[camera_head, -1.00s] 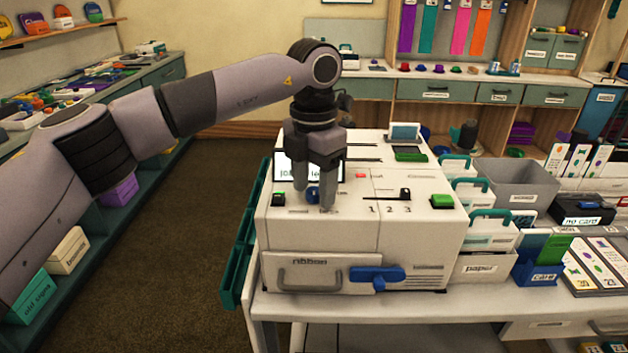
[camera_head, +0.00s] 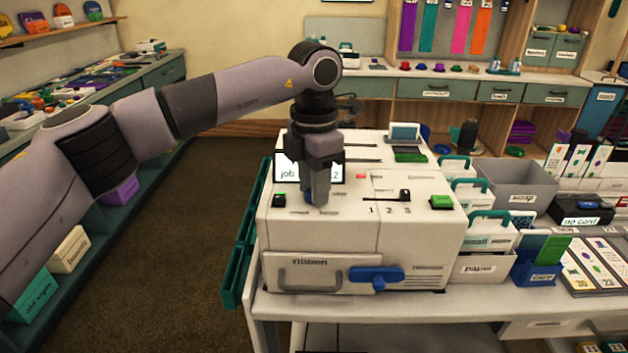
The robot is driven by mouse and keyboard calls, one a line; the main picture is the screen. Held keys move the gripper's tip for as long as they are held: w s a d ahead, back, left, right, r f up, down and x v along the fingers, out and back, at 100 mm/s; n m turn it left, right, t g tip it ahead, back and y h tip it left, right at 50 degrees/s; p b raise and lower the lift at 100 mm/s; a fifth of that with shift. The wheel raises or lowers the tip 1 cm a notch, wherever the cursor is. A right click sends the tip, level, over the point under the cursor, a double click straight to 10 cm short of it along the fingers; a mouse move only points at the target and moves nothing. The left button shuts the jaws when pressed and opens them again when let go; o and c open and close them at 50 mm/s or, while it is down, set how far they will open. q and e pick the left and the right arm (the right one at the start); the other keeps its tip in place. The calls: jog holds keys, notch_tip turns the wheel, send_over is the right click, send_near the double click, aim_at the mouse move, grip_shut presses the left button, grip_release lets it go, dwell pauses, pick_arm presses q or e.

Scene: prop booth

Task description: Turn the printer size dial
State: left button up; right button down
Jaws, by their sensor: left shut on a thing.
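The printer (camera_head: 320,235) is a cream box on the white table, with a ribbon drawer and a blue handle on its front. My left gripper (camera_head: 318,195) points straight down at the printer's top, just in front of the small screen. The screen (camera_head: 288,168) is partly hidden behind the fingers; "job" and a "2" show. My right gripper is not in view.
On the printer's top are a black slider (camera_head: 404,195) by the marks 1 2 3, a green button (camera_head: 442,201) and a dark button (camera_head: 279,200). Paper bins (camera_head: 483,268) and a grey bin (camera_head: 520,190) stand close on the right. Open floor lies left.

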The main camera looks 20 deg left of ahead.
pick_arm(q)
jog(key=m+p, duration=0.1)
jog(key=m, duration=0.5)
jog(key=shift+r, duration=0.1)
jog(key=shift+m, duration=0.3)
dwell(0.3)
jog(key=o, duration=1.1)
jog(key=shift+c, duration=0.2)
jog(key=shift+r+b, duration=0.45)
jog(key=shift+r, duration=3.1)
